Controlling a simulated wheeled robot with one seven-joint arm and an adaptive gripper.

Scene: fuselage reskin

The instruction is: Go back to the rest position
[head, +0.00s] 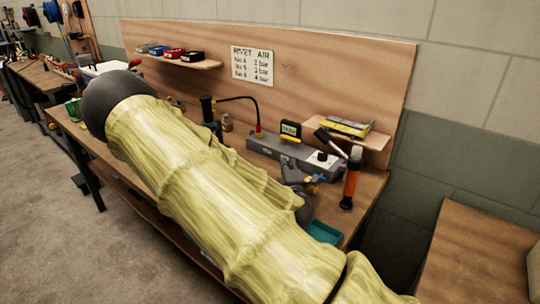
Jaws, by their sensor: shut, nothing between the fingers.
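My arm in a pale yellow sleeve crosses the head view from the lower right to a dark rounded joint at the upper left. Its forearm folds back to the right, partly hidden behind the nearer part of the arm. My gripper (289,166), small and grey, shows past the sleeve's end over the right part of the workbench (364,188). It looks shut and empty. Whether it touches anything there is hard to tell.
A grey box unit (270,146), a small gauge (290,130) and an orange-black tool (351,178) stand close to the gripper. A teal tray (324,232) is near the bench's front edge. A wooden backboard (345,75) rises behind. Another wooden surface (475,260) stands right.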

